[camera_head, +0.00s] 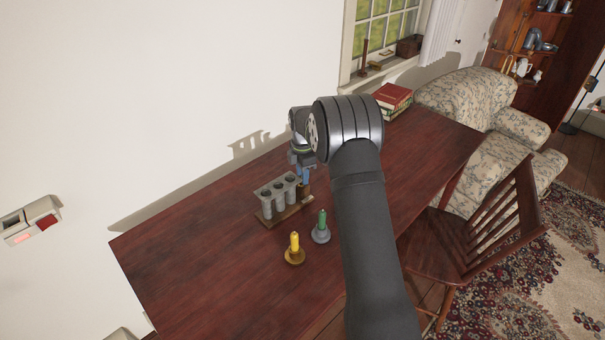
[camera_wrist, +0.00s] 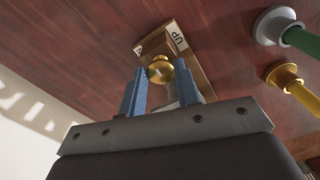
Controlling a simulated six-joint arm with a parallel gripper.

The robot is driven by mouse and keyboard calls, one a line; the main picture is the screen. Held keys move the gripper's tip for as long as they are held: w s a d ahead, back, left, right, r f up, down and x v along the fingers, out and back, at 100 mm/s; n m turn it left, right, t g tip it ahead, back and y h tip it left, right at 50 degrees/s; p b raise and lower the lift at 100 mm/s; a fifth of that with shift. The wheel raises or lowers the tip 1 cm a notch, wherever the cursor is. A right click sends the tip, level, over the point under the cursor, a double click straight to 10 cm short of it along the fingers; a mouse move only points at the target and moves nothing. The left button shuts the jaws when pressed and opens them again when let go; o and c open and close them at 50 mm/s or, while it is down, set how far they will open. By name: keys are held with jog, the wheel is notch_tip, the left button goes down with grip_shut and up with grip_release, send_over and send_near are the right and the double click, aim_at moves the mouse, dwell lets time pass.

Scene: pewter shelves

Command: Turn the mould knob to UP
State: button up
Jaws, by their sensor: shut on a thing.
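The candle mould (camera_head: 277,195) has several grey tubes upright on a wooden base (camera_head: 291,211) on the dark red table. In the wrist view, the brass knob (camera_wrist: 160,69) sits at one end of the wooden base (camera_wrist: 194,66). A white label reading UP (camera_wrist: 177,38) lies beyond the knob to the right, and a second, partly readable label (camera_wrist: 139,48) lies to its left. My gripper (camera_wrist: 160,84) has its blue fingers on either side of the knob, shut on it. It also shows in the head view (camera_head: 304,174), where it hides the knob. I cannot tell where the knob points.
A yellow candle in a brass holder (camera_head: 294,257) and a green candle in a grey holder (camera_head: 321,234) stand close in front of the mould. Red books (camera_head: 392,98) lie at the table's far end. A wooden chair (camera_head: 470,235) stands at the right. The table's left part is clear.

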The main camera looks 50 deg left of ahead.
jog(key=o, duration=1)
notch_tip(320, 180, up, 18)
jog(key=shift+f, duration=0.25)
